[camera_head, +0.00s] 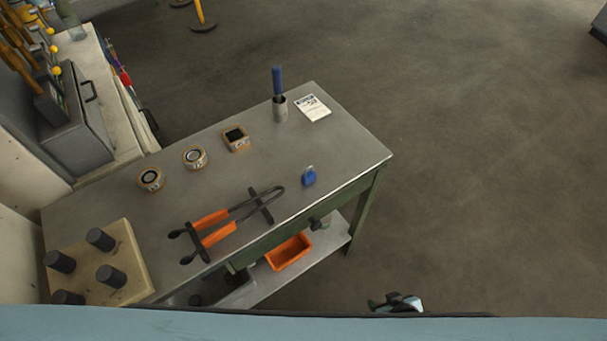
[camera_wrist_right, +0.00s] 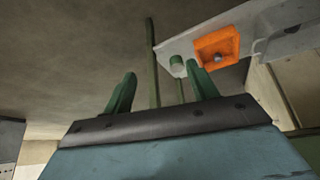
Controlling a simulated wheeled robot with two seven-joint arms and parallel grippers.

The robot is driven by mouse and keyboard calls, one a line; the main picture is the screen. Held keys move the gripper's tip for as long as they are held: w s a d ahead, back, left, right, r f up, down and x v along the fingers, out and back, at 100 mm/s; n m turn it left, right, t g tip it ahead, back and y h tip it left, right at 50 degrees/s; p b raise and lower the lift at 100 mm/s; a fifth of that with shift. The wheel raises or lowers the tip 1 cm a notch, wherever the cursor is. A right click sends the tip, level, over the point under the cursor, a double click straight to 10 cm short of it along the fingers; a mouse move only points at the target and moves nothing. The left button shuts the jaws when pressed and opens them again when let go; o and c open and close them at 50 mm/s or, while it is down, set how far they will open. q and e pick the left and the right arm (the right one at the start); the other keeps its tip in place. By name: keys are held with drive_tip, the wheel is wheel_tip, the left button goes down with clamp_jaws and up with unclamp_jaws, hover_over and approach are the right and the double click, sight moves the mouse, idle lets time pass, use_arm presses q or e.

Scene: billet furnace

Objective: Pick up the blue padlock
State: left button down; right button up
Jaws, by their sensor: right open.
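The blue padlock (camera_head: 309,177) stands on the grey metal top of the workbench (camera_head: 340,151), near its front right edge. Its small shackle points to the back. My right gripper (camera_head: 395,302) shows only in part at the bottom of the head view, in front of and below the bench top, well apart from the padlock. In the right wrist view the right gripper (camera_wrist_right: 163,92) has two green fingers spread wide with nothing between them. The padlock does not show in that view. My left gripper is in neither view.
Orange-handled tongs (camera_head: 228,222) lie left of the padlock. Behind are several small round and square pieces, a cup with a blue-handled tool (camera_head: 279,106) and a white card (camera_head: 313,108). An orange bin (camera_head: 288,252) sits on the lower shelf.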

drive_tip(key=w+a+r+n+t+y, duration=0.1)
drive_tip(key=w+a+r+t+y, duration=0.3)
drive_tip(key=w+r, duration=0.6)
drive_tip(key=n+t+y+b, duration=0.1)
drive_tip(key=n+y+b, duration=0.1)
drive_tip(key=n, duration=0.1)
approach(311, 178)
drive_tip(key=x, duration=0.4)
drive_tip(key=shift+w+f+b, duration=0.15)
drive_tip(key=shift+f+b, duration=0.05)
drive_tip(key=shift+b, duration=0.2)
drive_tip(key=b+x, duration=0.1)
drive_tip(key=x, duration=0.4)
drive_tip(key=shift+w+a, duration=0.1)
drive_tip(key=shift+a, duration=0.1)
drive_tip(key=shift+w+a+f, duration=0.15)
drive_tip(key=shift+w, duration=0.05)
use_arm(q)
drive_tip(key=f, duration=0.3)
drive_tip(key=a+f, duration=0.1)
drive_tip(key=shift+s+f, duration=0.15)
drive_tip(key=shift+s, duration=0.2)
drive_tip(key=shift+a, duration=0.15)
use_arm(e)
drive_tip(key=shift+c, duration=1.3)
drive_tip(key=c, duration=0.8)
